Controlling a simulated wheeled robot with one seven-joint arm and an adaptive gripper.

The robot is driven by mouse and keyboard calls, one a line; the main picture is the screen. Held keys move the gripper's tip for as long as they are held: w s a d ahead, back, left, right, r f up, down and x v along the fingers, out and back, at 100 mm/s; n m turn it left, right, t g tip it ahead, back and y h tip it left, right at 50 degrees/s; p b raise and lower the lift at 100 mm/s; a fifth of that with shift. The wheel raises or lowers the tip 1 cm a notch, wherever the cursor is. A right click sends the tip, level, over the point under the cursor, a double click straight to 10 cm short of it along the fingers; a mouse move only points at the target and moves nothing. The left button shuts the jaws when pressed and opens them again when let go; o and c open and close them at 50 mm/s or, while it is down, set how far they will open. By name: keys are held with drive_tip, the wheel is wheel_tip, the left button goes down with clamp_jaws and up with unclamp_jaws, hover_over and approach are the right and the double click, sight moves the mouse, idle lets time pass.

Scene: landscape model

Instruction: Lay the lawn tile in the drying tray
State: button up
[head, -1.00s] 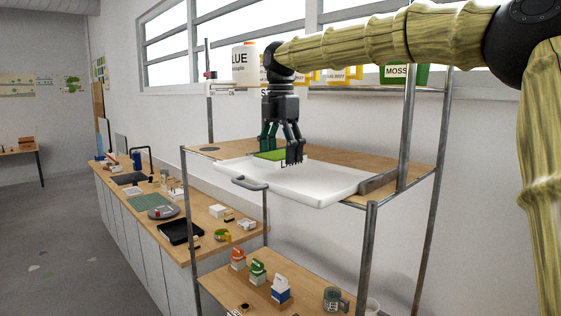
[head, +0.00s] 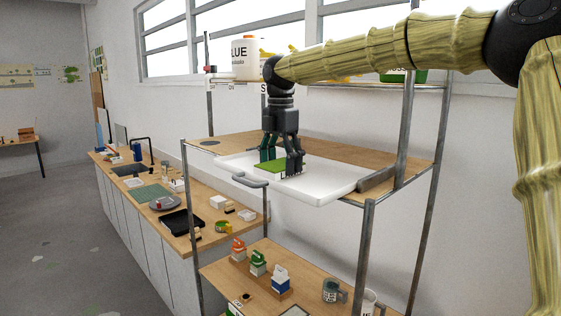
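The lawn tile (head: 268,167) is a flat green piece with a white lettered label on its near edge. It is over the left part of a white, shallow tray (head: 328,189) on the upper shelf, low near the tray's floor. I cannot tell if it touches the floor. My gripper (head: 281,167) points down with its fingers on either side of the tile, shut on it. The fingers hide part of the tile.
The tray's grey handle (head: 250,180) sticks out at the front left. Metal shelf posts (head: 365,255) stand around it. A white glue tub (head: 245,58) is on the top shelf. The lower shelf holds small boxes and mugs (head: 331,291). A black tray (head: 182,223) lies on the counter.

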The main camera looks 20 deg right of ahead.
sight(281, 165)
drive_tip(key=shift+o, duration=1.1)
wheel_tip(281, 165, up, 12)
drive_tip(key=b, duration=0.3)
drive_tip(key=shift+r, duration=0.15)
